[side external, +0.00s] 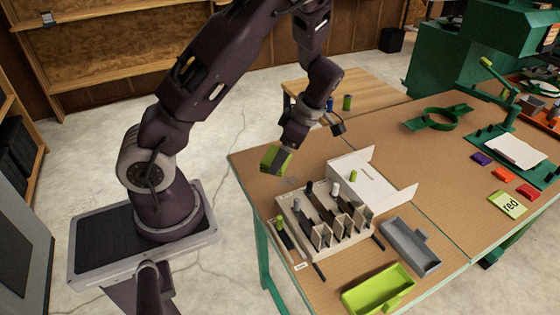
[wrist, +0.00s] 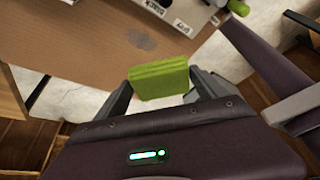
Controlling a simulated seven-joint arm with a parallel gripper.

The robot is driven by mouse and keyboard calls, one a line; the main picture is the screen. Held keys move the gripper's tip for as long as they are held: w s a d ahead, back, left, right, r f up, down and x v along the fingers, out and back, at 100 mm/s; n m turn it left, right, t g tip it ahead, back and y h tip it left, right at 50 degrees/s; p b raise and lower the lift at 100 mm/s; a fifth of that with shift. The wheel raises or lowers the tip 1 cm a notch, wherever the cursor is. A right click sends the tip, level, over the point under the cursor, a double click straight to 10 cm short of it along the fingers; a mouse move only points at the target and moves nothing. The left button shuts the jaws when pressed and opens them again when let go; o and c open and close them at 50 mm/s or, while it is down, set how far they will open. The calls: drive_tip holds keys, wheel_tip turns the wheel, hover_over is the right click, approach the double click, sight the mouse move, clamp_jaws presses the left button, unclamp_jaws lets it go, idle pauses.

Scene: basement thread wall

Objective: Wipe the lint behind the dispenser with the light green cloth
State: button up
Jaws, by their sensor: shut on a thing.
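My gripper (wrist: 160,92) is shut on the light green cloth (wrist: 160,77), which looks like a folded pad between the two fingers. In the side external view the cloth (side external: 277,159) hangs above the back left part of the table, apart from the tabletop. The lint is a faint grey patch (wrist: 141,40) on the brown table; in the side external view it shows weakly (side external: 288,183), below the cloth and beside the dispenser. The dispenser (side external: 290,222) is a beige rack with dark slots and several spools. Its labelled edge (wrist: 172,16) shows at the top of the wrist view.
A white open box (side external: 372,188) stands right behind the dispenser. A grey tray (side external: 410,246) and a lime green tray (side external: 378,291) lie at the front. A green ring fixture (side external: 438,119) and coloured cards sit on the right. The table's left edge is near the cloth.

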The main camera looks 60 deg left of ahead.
drive_tip(key=shift+f, duration=3.25)
drive_tip(key=shift+w+f, duration=0.65)
drive_tip(key=shift+f, duration=0.25)
drive_tip(key=shift+c, duration=0.8)
drive_tip(key=shift+w+r, duration=0.1)
drive_tip(key=shift+w, duration=2.7)
drive_tip(key=shift+s, duration=3.55)
drive_tip(key=shift+r, duration=4.1)
